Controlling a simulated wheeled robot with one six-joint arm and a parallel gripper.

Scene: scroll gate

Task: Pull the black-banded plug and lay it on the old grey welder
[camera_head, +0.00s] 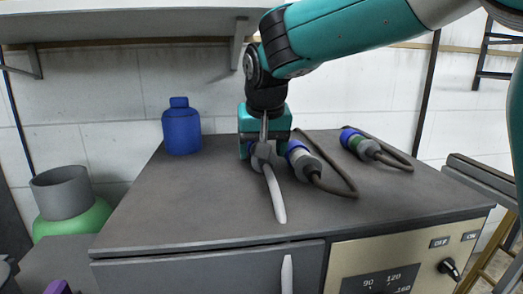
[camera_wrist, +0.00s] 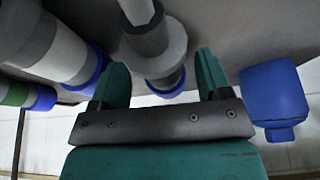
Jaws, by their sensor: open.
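The grey welder (camera_head: 200,215) has a flat dark top and a front panel with a dial. Three plugs lie on its top. The nearest plug (camera_head: 262,158) has a grey body, a blue collar and a pale cable; my gripper (camera_head: 264,150) is down at it. In the wrist view this plug (camera_wrist: 160,60) shows between the open fingers of my gripper (camera_wrist: 162,72), and I see no clear grip. A second plug (camera_head: 304,160), blue with a pale band, lies just right. A third plug (camera_head: 360,144) has a green band.
A blue bottle (camera_head: 181,126) stands at the back left of the top. A green container with a grey collar (camera_head: 65,195) stands at left. A shelf (camera_head: 130,22) overhangs the back. Dark cables (camera_head: 335,180) curl beside the right plugs. The top's left and front are clear.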

